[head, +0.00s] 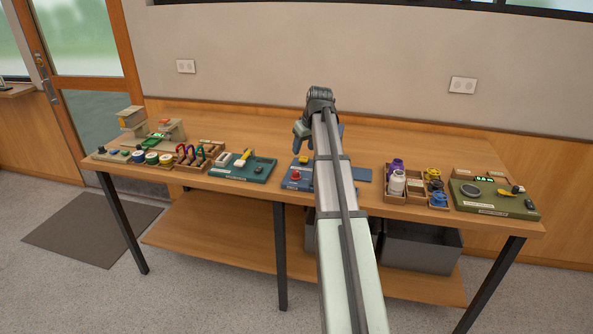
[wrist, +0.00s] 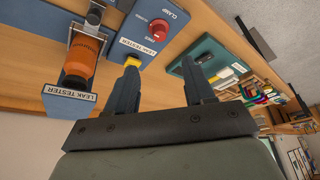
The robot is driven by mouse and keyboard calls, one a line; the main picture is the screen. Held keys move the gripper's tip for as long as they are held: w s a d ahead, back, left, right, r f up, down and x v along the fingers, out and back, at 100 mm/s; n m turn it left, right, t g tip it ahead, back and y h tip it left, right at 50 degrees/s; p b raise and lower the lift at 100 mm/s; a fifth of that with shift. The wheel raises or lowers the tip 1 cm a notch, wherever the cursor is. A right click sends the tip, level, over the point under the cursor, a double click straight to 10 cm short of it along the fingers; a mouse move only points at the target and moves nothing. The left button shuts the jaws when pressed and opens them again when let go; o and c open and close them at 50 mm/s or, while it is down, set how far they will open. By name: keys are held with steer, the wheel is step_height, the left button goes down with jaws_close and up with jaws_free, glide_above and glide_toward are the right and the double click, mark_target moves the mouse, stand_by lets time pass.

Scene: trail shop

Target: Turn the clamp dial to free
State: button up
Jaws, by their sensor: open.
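The clamp dial is a round red knob (wrist: 158,31) on a blue panel (wrist: 131,40), beside a label reading CLAMP. It also shows in the head view (head: 296,175) at the front of the blue unit, left of my arm. Which way the dial points is too small to tell. My gripper (wrist: 160,75) is open and empty, its two fingers apart from the dial. In the head view my gripper (head: 301,134) is above the table behind the dial, partly hidden by my own arm.
An orange bottle (wrist: 84,55) sits in the leak tester left of the panel in the wrist view. A green board (head: 243,168) with a yellow handle lies left of the blue unit. Crates with bottles (head: 396,183) stand right. Bare table lies behind.

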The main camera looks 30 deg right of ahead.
mark_target(296, 171)
steer(key=x, duration=1.3)
steer(key=shift+w+f, duration=0.2)
steer(key=shift+c, duration=0.5)
jaws_close()
